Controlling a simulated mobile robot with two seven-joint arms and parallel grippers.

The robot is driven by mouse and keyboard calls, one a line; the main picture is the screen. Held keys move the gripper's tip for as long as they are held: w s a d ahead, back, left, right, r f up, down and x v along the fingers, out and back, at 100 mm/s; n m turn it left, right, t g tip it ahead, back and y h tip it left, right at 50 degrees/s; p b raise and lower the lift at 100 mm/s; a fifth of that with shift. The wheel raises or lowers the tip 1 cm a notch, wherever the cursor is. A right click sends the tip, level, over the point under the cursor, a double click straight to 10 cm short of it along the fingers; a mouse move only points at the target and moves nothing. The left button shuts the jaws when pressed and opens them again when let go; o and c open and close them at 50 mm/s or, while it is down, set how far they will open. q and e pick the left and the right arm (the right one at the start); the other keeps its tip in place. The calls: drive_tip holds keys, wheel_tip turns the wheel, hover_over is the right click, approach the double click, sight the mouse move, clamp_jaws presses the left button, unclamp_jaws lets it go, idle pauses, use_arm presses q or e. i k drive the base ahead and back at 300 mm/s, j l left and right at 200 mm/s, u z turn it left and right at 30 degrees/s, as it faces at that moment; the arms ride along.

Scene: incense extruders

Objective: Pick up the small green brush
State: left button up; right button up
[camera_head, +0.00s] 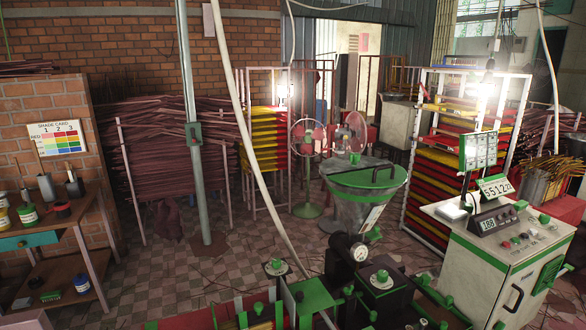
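A small green item (50,296) lies on the lower shelf of the wooden workbench at the far left. It may be the small green brush, but it is too small to tell. A blue-labelled container (82,285) stands to its right on the same shelf. Neither of my grippers can be made out in the head view.
The wooden workbench (50,238) carries several jars and cups. Green-and-black machinery (380,282) fills the bottom middle. A white control cabinet (500,265) stands at right. A grey pole (191,150) rises from the tiled floor (165,275), which is open beside the workbench.

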sight(521, 206)
drive_tip(key=z, duration=1.45)
